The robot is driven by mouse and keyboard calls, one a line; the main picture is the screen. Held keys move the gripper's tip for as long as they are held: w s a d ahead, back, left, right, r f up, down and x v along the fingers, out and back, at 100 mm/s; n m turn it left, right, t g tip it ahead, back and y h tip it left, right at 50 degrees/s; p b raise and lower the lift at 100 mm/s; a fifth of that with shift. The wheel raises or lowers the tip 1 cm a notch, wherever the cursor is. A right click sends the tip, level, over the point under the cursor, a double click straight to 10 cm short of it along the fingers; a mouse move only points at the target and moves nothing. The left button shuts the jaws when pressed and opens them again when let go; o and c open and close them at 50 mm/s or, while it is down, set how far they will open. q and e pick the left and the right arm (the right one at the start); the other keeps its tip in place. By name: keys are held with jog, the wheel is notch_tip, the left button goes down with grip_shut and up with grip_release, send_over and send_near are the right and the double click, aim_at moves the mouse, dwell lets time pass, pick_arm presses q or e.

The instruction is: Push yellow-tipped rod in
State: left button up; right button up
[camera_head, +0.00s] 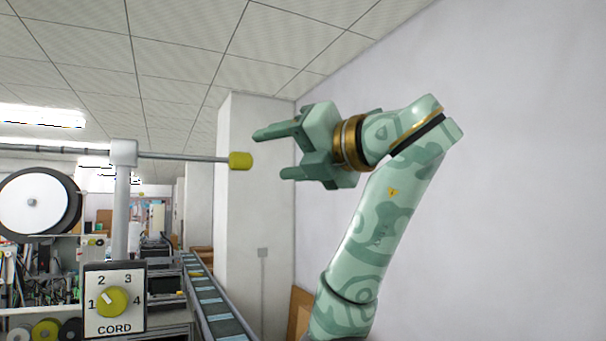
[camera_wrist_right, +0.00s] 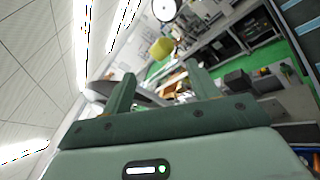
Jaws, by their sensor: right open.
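The grey rod (camera_head: 185,157) runs level through a bracket (camera_head: 123,153) on top of a white post. Its yellow tip (camera_head: 240,160) is at the right end and sticks out well clear of the bracket. My right gripper (camera_head: 272,154) comes in from the right, fingers pointing left, open and empty. Its fingertips are near the yellow tip, with a small gap seen in the head view. In the right wrist view the yellow tip (camera_wrist_right: 162,48) shows beyond and between the two fingers of my right gripper (camera_wrist_right: 160,75). My left gripper is not in view.
A dial box (camera_head: 115,300) marked CORD, with a yellow knob, is fixed low on the post. A white reel (camera_head: 38,202) stands at the left. A conveyor (camera_head: 212,300) runs back below the rod. A white pillar (camera_head: 255,240) stands behind the gripper.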

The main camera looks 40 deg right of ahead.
jog(key=s+b, duration=0.1)
jog(key=s, duration=0.3)
jog(key=shift+d, duration=0.2)
jog(key=shift+f, duration=0.1)
dwell(0.4)
